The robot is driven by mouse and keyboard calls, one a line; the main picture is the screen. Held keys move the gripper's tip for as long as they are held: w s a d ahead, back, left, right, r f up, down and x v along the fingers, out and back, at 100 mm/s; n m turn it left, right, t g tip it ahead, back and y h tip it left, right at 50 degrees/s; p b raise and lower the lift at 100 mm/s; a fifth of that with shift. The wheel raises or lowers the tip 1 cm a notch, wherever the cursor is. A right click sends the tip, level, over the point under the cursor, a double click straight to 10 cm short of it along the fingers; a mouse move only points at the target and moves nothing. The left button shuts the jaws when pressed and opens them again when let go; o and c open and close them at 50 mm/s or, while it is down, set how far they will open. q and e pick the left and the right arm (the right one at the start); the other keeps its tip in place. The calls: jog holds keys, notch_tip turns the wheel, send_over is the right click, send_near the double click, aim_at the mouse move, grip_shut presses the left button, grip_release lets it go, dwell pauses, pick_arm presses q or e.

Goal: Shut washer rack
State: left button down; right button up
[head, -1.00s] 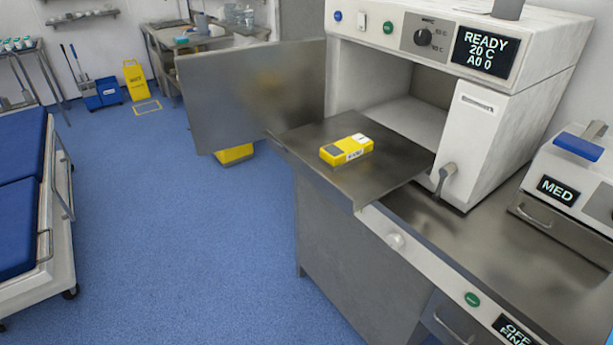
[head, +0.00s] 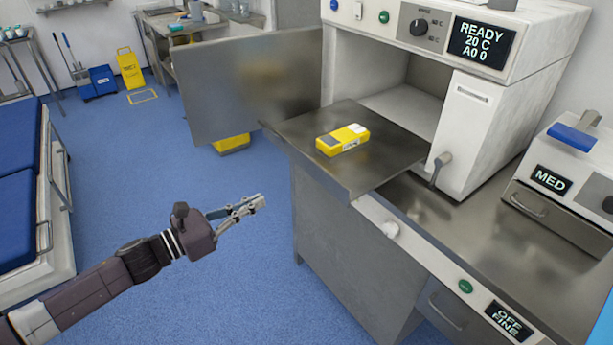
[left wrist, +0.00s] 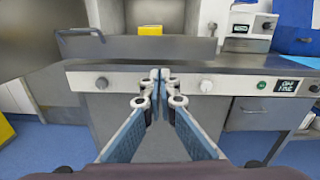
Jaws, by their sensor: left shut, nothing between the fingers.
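The washer (head: 455,85) stands on the steel counter with its display reading READY 20 C. Its door (head: 245,85) is swung open to the left. The flat steel rack (head: 375,165) is pulled out of the chamber, with a yellow box (head: 342,140) lying on it. My left gripper (head: 258,203) is shut and empty, in front of the counter, left of and below the rack. In the left wrist view my left gripper (left wrist: 160,75) points at the counter front, and the rack's front edge (left wrist: 135,48) spans beyond the fingertips. My right gripper is not in view.
The counter (head: 440,225) has a white knob (head: 391,229) on its front strip. A second device marked MED (head: 565,180) stands at the right. A bed with blue pads (head: 20,190) is at the left. The blue floor between is clear.

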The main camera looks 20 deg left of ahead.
aim_at(316, 173)
pick_arm(q)
jog(key=shift+m+h, duration=0.3)
jog(key=shift+m, duration=0.2)
jog(key=p+x, duration=0.1)
jog(key=x, duration=0.3)
jog(key=p+x, duration=0.2)
jog(key=x, duration=0.3)
jog(key=r+p+x, duration=0.1)
jog(key=x, duration=0.3)
jog(key=shift+s+d+r+p, duration=0.1)
jog(key=shift+d+p, duration=0.2)
jog(key=shift+d, duration=0.25)
jog(key=shift+w+d, duration=0.2)
jog(key=shift+w, duration=0.1)
jog(key=shift+d, duration=0.1)
